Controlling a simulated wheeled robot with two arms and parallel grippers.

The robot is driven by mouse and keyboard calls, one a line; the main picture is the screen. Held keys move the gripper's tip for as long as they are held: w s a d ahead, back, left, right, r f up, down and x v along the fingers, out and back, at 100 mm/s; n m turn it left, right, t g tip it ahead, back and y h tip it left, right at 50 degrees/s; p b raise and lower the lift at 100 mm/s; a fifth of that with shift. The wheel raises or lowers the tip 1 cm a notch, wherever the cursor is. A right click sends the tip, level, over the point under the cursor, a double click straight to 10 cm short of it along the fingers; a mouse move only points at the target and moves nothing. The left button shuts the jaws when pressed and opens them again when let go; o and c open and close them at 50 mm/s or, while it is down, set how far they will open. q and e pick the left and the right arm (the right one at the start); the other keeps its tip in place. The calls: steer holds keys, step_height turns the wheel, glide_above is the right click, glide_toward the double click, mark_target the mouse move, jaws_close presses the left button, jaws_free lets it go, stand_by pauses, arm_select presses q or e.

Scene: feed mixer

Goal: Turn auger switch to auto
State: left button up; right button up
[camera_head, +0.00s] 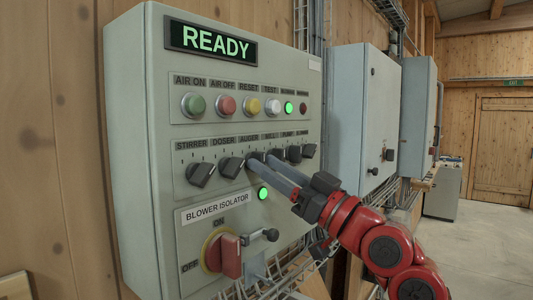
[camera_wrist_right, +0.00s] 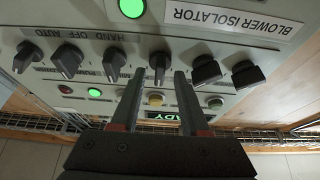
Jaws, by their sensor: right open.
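The auger switch (camera_wrist_right: 158,66) is a dark rotary knob in a row of similar knobs on a grey control panel (camera_head: 140,150). In the wrist view, which shows the panel upside down, its handle stands about vertical. My right gripper (camera_head: 263,160) reaches in from the lower right of the head view. Its two fingers are open and lie on either side of the auger switch in the wrist view (camera_wrist_right: 160,76). I cannot tell whether they touch it. In the head view the fingers hide most of this switch. My left gripper is not in view.
The stirrer (camera_head: 200,174) and doser (camera_head: 232,167) knobs sit to the left, and the pump knob (camera_head: 290,156) to the right. Below are a lit green lamp (camera_head: 263,193) and the red blower isolator handle (camera_head: 231,256). A READY display (camera_head: 213,42) is lit above.

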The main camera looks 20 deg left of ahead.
steer(key=shift+w+a+r, duration=0.15)
steer(key=shift+w+a, duration=0.05)
steer(key=shift+a, duration=0.3)
jaws_close()
